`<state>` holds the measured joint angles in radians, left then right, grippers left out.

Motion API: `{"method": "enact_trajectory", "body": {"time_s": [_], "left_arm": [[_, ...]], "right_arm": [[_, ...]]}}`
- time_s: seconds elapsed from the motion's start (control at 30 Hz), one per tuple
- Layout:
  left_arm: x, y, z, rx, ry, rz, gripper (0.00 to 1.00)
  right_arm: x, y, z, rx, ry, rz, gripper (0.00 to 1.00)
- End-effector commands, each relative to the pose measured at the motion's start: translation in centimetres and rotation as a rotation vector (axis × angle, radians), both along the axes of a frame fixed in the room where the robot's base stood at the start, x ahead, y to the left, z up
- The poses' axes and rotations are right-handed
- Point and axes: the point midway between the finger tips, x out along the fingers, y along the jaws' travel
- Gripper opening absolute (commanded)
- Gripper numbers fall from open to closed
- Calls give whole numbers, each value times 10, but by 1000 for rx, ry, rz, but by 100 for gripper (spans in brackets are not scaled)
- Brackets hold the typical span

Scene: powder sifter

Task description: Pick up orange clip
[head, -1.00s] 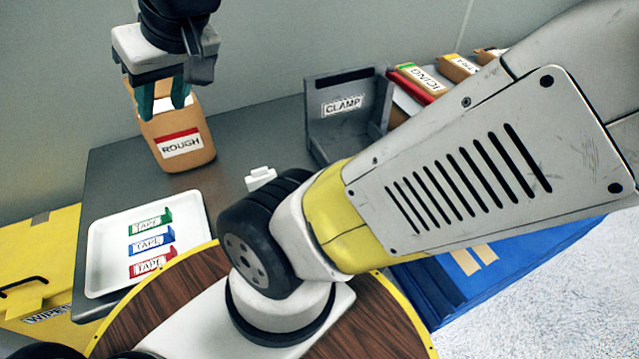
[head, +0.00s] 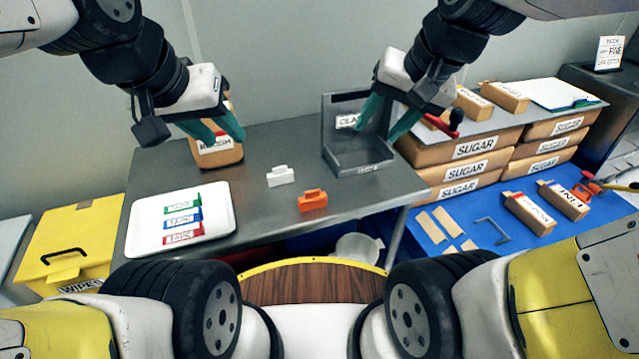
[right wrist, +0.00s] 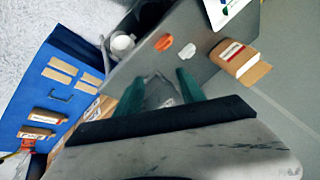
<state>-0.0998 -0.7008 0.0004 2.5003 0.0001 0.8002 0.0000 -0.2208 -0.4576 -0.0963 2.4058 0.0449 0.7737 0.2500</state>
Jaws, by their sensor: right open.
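The orange clip (head: 313,200) lies on the grey metal table, near its front edge, and shows in the right wrist view (right wrist: 163,43). A white clip (head: 281,176) lies just behind and left of it. My right gripper (head: 381,130) is open and empty, above and to the right of the orange clip, in front of the grey CLAMP holder. In the right wrist view its fingers (right wrist: 158,90) are spread, with the clip beyond them. My left gripper (head: 228,137) has its green fingers apart in front of the ROUGH bag (head: 222,158), nothing visible between them.
The grey CLAMP holder (head: 358,160) stands behind the orange clip. A white tray (head: 143,235) with green, blue and red tape pieces is at left. SUGAR bags (head: 472,148) are stacked at right beside a blue surface (head: 432,236). The table around the clips is clear.

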Motion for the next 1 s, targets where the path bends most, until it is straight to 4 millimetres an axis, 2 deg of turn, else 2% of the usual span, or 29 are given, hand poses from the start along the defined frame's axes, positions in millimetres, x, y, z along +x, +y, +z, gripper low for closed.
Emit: {"method": "enact_trajectory", "body": {"time_s": [0.03,0.2,0.27,0.5,0.6,0.7,1.0], "left_arm": [[0,0,0,0,0,0,36],[0,0,0,0,1,0,36],[0,0,0,0,0,0,36],[0,0,0,0,0,0,36],[0,0,0,0,0,0,36],[0,0,0,0,0,0,36],[0,0,0,0,0,0,36]], "right_arm": [[16,11,-12,35,74,-48,46],[63,43,-55,113,283,-282,46],[77,54,-74,117,349,-371,46],[122,95,-162,57,515,-741,46],[132,106,-194,20,532,-869,46],[140,112,-217,-8,530,-963,46],[146,117,-251,-33,520,-1054,46]]}}
